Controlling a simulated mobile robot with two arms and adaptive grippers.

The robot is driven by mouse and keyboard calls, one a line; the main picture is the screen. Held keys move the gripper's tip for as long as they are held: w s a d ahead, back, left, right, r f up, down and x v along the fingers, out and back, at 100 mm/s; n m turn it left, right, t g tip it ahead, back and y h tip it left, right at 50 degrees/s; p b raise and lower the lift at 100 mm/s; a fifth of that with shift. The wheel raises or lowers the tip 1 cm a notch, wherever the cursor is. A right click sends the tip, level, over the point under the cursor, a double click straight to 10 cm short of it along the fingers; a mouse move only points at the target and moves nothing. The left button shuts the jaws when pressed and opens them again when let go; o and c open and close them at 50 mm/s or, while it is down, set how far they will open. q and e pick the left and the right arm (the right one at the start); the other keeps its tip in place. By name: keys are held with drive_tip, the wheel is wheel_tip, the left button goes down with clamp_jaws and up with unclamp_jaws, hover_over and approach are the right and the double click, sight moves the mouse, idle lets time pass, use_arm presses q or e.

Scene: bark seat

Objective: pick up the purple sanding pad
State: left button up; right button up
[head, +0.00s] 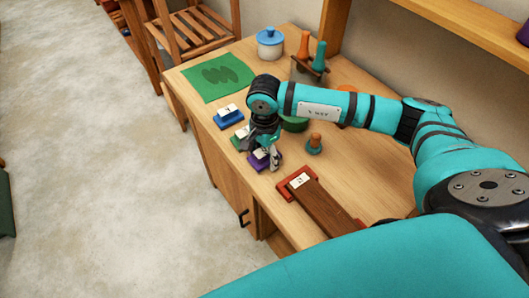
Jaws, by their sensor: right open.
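The purple sanding pad (254,164) lies on the wooden workbench (357,180) close to its front edge. It has a white label on top and is partly hidden by my right gripper. My right gripper (268,160) points down right at the purple pad, its fingers apart. One finger shows at the pad's right side. I cannot tell whether the fingers touch the pad. My left gripper is not in view.
A grey-green pad (238,142) and a blue pad (229,118) lie behind the purple one. A brown board with red ends (325,203) lies in front. An orange-and-teal knob (314,143) stands right. A green mat (218,77) and white jar (270,46) are farther back.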

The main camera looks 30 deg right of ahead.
drive_tip(key=shift+c, duration=0.7)
drive_tip(key=c, duration=0.8)
drive_tip(key=shift+c, duration=0.2)
drive_tip(key=shift+r+b, duration=0.35)
drive_tip(key=shift+r, duration=0.1)
wheel_tip(320, 180, up, 2)
drive_tip(key=shift+w+r+b, duration=0.1)
drive_tip(key=shift+b, duration=0.4)
drive_tip(key=s+a+r+b, duration=0.2)
drive_tip(key=s+a+b, duration=0.2)
drive_tip(key=s+a, duration=0.6)
drive_tip(key=shift+s+a, duration=0.2)
drive_tip(key=shift+a, duration=1)
